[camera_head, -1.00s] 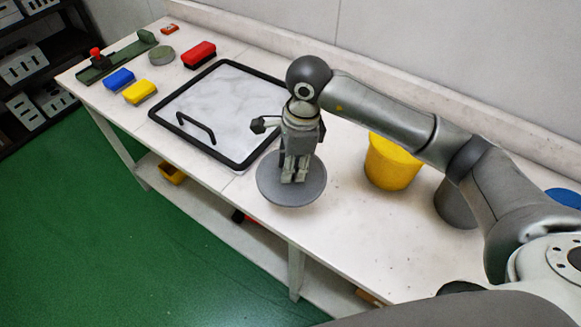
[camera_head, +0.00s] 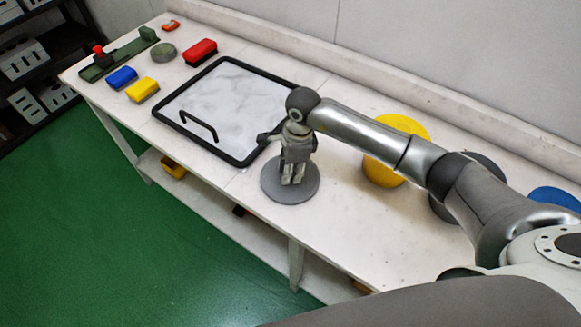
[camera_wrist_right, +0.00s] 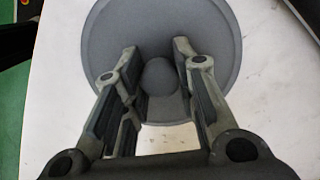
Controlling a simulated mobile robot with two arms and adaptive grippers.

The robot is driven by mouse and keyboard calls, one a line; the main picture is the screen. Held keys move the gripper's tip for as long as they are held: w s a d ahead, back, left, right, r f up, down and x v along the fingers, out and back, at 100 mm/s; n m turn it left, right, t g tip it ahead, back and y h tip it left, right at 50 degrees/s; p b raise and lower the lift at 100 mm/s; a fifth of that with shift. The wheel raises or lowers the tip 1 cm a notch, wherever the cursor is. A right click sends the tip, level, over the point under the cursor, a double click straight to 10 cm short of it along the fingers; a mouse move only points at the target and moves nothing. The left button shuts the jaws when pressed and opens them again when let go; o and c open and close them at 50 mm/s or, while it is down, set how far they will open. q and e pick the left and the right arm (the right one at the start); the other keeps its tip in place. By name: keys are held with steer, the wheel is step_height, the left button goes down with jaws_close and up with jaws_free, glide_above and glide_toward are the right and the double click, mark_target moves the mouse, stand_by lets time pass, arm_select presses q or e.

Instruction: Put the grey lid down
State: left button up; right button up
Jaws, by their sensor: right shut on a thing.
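The grey lid (camera_head: 275,190) is a flat round disc with a knob, near the front edge of the white table in the head view. My right gripper (camera_head: 292,180) points down over its middle. In the right wrist view the lid (camera_wrist_right: 115,50) lies level below the fingers, and its round knob (camera_wrist_right: 160,76) is between the fingertips (camera_wrist_right: 160,70). The gripper is shut on this knob. The lid is at or just above the tabletop; I cannot tell whether it touches. My left gripper is not in view.
A black-framed board (camera_head: 228,95) with a handle lies just left of the lid. A yellow bucket (camera_head: 384,174), a mostly hidden grey container and a blue one (camera_head: 555,197) stand right, partly behind my arm. Yellow, blue and red blocks lie far left. Table front right of the lid is clear.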

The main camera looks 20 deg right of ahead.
steer(key=shift+f, duration=0.1)
steer(key=shift+f+b, duration=0.1)
steer(key=shift+b, duration=0.2)
steer(key=o, duration=1)
steer(key=shift+r+p, duration=0.35)
steer(key=shift+p, duration=0.1)
steer(key=shift+s+d+r+b, duration=0.2)
steer(key=shift+r+b, duration=0.45)
steer(key=shift+r, duration=1.3)
steer(key=shift+w+d+r+b, duration=0.25)
steer(key=shift+r+b, duration=0.4)
steer(key=shift+r, duration=1.3)
steer(key=shift+s+d+r+b, duration=0.25)
steer(key=shift+r+b, duration=0.4)
steer(key=shift+r, duration=1.3)
steer(key=shift+w, duration=0.1)
